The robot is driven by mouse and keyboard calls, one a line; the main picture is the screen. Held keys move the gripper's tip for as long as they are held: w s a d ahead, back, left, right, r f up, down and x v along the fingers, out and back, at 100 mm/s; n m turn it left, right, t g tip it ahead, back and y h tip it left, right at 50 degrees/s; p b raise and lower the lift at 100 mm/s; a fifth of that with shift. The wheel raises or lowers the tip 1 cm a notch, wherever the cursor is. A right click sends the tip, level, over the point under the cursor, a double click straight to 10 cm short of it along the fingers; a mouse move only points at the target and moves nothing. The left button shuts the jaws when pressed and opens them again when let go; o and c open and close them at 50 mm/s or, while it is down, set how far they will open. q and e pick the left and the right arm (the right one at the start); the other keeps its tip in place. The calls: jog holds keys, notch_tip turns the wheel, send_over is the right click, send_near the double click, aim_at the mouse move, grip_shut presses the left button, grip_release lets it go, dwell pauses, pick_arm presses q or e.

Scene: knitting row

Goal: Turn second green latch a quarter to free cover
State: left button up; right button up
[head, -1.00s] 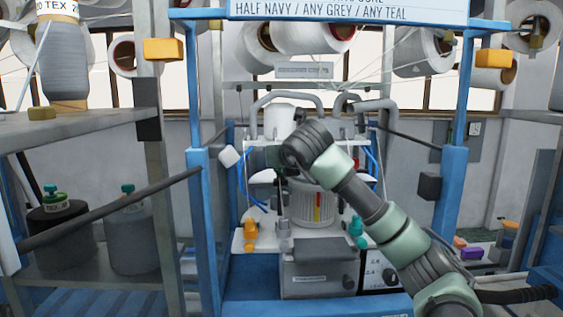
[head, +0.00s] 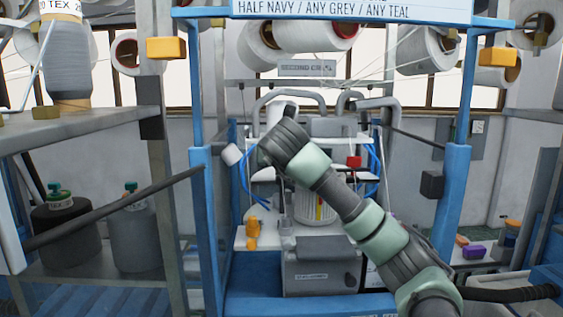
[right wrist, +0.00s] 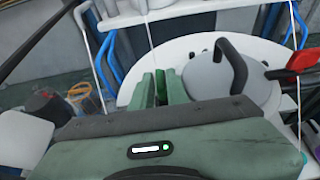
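The grey round cover (right wrist: 225,80) with a dark arched handle (right wrist: 232,68) shows in the right wrist view. A red latch (right wrist: 300,60) stands at its right edge and also shows in the head view (head: 354,162). My right gripper (right wrist: 161,87) has two pale green fingers set apart, left of the cover. A darker green piece (right wrist: 160,80), probably the green latch, shows in the gap between them. Contact with it cannot be told. In the head view my right wrist hides these fingers and much of the cover. My left gripper is not in view.
A white round plate (right wrist: 128,90) surrounds the cover. In the head view, blue posts (head: 451,205) flank the machine, and an orange fitting (head: 253,232) stands at the front left. A striped cylinder (head: 318,208) sits below my arm. Thin threads run down nearby.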

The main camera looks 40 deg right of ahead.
jog(key=shift+o, duration=0.9)
jog(key=shift+s+a, duration=0.1)
jog(key=b+v, duration=0.3)
jog(key=v, duration=0.4)
jog(key=shift+s+r, duration=0.15)
jog(key=shift+r, duration=0.05)
jog(key=shift+a+f, duration=0.15)
